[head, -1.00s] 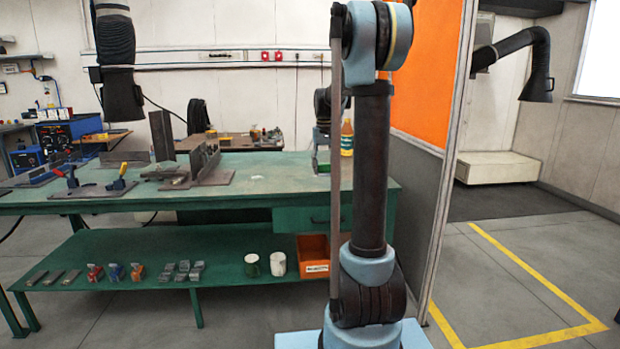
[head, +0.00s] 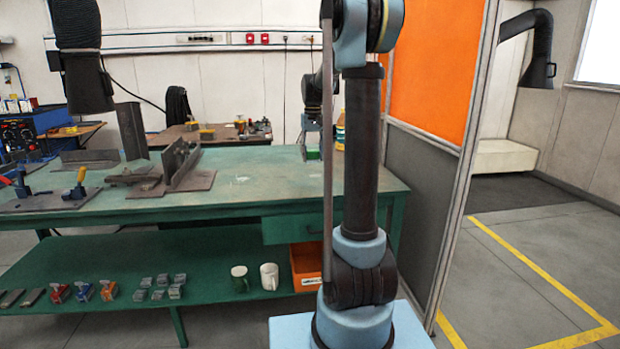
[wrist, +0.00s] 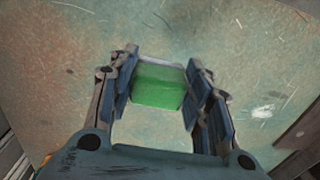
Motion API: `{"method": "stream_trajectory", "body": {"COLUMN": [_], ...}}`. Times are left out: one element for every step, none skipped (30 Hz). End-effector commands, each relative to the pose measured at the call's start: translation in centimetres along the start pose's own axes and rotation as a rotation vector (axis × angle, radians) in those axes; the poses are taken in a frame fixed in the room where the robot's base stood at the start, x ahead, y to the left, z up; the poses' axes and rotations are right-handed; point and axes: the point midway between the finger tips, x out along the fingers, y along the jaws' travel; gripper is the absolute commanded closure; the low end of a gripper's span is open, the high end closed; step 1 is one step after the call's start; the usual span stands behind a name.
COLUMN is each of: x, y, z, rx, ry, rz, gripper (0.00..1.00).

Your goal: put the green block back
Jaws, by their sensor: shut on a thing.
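The green block (wrist: 158,87) sits between the two fingers of my gripper (wrist: 160,80) in the wrist view. My gripper is shut on it, with the worn green bench top below. In the head view the block (head: 314,153) shows small and low under my gripper (head: 313,147), at the right part of the green workbench (head: 245,190). My own arm column hides part of the bench beside it. I cannot tell whether the block touches the bench top.
A bottle (head: 340,132) is partly behind my arm. The lower shelf holds mugs (head: 269,276) and an orange bin (head: 305,262). An orange-and-grey partition (head: 425,75) stands at right.

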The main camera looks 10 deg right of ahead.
Motion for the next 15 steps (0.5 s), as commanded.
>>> {"method": "stream_trajectory", "body": {"x": [0.8,1.4,2.1,2.6,3.0,3.5,3.9,4.2,4.5,4.6,4.8,5.0,5.2,5.3,5.7], "y": [0.0,0.0,0.0,0.0,0.0,0.0,0.0,0.0,0.0,0.0,0.0,0.0,0.1,0.1,0.1], "z": [0.0,0.0,0.0,-0.1,0.0,0.0,0.0,0.0,0.0,0.0,0.0,0.0,0.0,0.0,-0.1], "rx": [0.0,0.0,0.0,0.0,0.0,0.0,0.0,0.0,0.0,0.0,0.0,0.001,0.001,0.001,0.001], "ry": [0.0,0.0,0.0,0.0,0.0,0.0,0.0,0.0,0.0,0.0,0.0,0.0,0.0,0.0,0.0], "rz": [0.0,0.0,0.0,0.0,0.0,0.0,0.0,0.0,0.0,0.0,0.0,0.0,0.0,0.0,0.0], "gripper": [0.81,0.81,0.81,0.81,0.81,0.81,0.81,0.81,0.81,0.81,0.81,0.81,0.81,0.81,0.81]}}
